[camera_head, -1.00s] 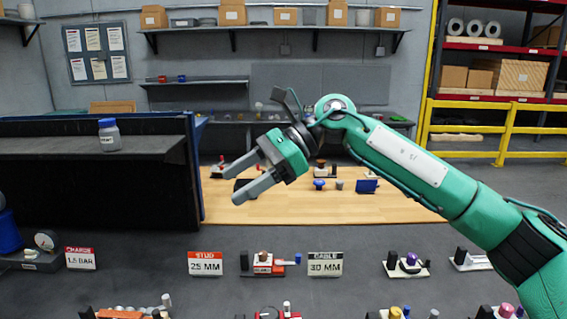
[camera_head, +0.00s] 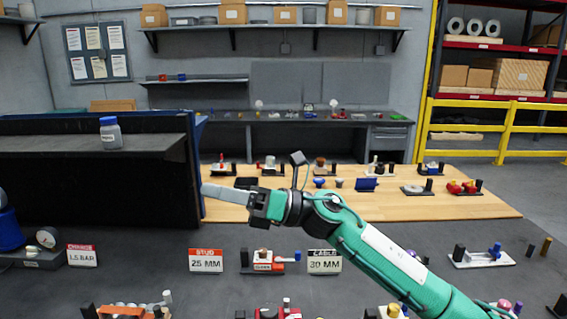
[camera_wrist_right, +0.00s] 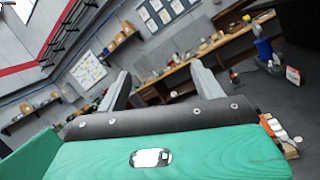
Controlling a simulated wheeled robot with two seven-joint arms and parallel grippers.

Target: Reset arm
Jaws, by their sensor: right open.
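My right arm (camera_head: 400,262) is green and comes in from the lower right of the head view, reaching up and to the left. Its gripper (camera_head: 207,191) points left, above the dark table and in front of the wooden worktop, close to the black panel's right edge in the picture. In the wrist view, the two grey fingers (camera_wrist_right: 162,78) stand apart with nothing between them. In the head view the fingers overlap, seen edge-on. My left arm and gripper are out of view.
The dark front table holds a STUD 25 MM sign (camera_head: 206,260), a CABLE 30 MM sign (camera_head: 324,262), a red valve fixture (camera_head: 268,262) and a gauge (camera_head: 47,238). A labelled jar (camera_head: 110,134) stands on the black shelf unit (camera_head: 60,146). Several small fixtures sit on the wooden worktop (camera_head: 440,208).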

